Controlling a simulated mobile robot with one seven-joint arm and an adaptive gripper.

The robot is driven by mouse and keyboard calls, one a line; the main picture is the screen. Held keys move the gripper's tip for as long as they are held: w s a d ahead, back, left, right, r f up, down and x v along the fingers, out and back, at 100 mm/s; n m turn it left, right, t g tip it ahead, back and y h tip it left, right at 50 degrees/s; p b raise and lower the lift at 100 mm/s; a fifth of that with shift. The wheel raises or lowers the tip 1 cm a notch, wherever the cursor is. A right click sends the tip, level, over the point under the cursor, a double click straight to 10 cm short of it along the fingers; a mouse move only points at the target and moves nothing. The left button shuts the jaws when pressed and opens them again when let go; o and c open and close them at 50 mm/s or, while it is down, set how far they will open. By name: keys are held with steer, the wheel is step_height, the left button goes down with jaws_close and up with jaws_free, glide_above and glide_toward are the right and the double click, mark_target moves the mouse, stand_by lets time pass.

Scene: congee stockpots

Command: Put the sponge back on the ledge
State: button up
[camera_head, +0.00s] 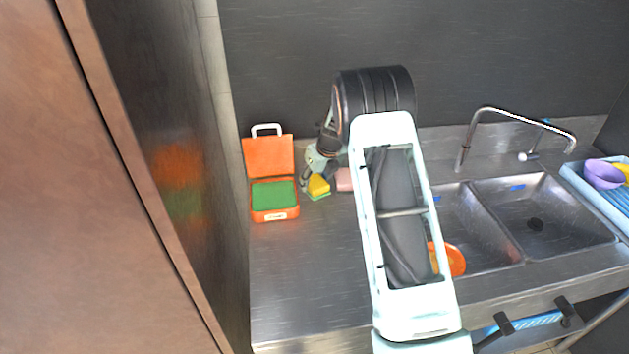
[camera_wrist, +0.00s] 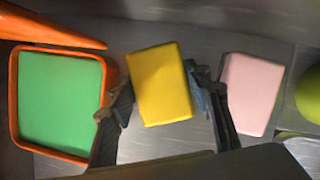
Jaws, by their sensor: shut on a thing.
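The sponge (camera_head: 319,186) is a small block with a yellow top and a green underside, close to the counter's back left. In the wrist view its yellow face (camera_wrist: 160,84) fills the space between the two dark fingers. My gripper (camera_wrist: 160,90) is shut on the sponge, one finger at each side. In the head view the fingers are small and partly hidden by my arm. A raised metal strip, perhaps the ledge (camera_head: 448,143), runs along the back wall behind the counter. I cannot tell whether the sponge touches the counter.
An open orange case (camera_head: 273,216) with a green inside stands left of the sponge. A pink block (camera_wrist: 252,94) lies to its right. The double sink (camera_head: 540,215), with an orange item, and the tap (camera_head: 462,150) are further right. The front left counter is clear.

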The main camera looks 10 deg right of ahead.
steer(key=o, duration=0.7)
steer(key=shift+f, duration=0.1)
steer(key=shift+o, duration=0.2)
steer(key=shift+r, duration=0.4)
steer(key=v, duration=1.1)
steer(key=shift+s+r+b, duration=0.2)
steer(key=shift+r+b, duration=0.1)
steer(key=shift+b, duration=0.15)
